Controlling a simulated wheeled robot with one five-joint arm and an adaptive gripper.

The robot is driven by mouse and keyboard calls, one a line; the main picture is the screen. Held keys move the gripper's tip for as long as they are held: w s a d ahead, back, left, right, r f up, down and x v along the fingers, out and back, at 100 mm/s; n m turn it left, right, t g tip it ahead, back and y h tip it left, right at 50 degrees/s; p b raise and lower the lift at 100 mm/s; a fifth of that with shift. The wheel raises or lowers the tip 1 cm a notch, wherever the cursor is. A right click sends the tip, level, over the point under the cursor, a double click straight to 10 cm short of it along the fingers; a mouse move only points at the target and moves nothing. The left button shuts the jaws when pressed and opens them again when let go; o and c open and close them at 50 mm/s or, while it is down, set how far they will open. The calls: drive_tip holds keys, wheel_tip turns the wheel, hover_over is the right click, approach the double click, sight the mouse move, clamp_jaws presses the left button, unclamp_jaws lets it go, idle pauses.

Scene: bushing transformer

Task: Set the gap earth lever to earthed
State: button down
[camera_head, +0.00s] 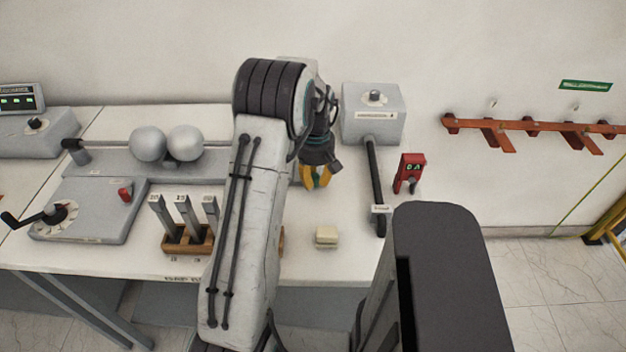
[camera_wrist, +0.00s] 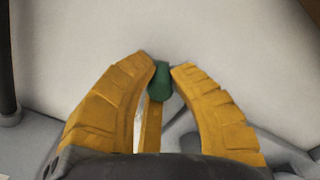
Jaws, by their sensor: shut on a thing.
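The gap earth lever shows in the wrist view as a thin yellow bar with a green grip (camera_wrist: 162,84) at its end. My gripper (camera_wrist: 165,70) has its two yellow ribbed fingers on either side of the green grip, shut on it. In the head view my gripper (camera_head: 317,178) points down at the right end of the sphere gap's grey base. My arm and fingers hide the lever there, and I cannot read any earthed marking.
Two metal spheres (camera_head: 167,143) stand left of my arm. A grey box (camera_head: 373,114) with a black rod (camera_head: 375,180), a red device (camera_head: 409,173) and a cream block (camera_head: 326,237) are to the right. Upright grey bars (camera_head: 183,215) stand in a wooden rack in front.

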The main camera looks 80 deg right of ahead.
drive_tip(key=shift+f, duration=0.1)
idle(0.3)
drive_tip(key=c, duration=1.1)
unclamp_jaws()
wheel_tip(320, 180, up, 12)
drive_tip(key=shift+r, duration=0.1)
idle(0.3)
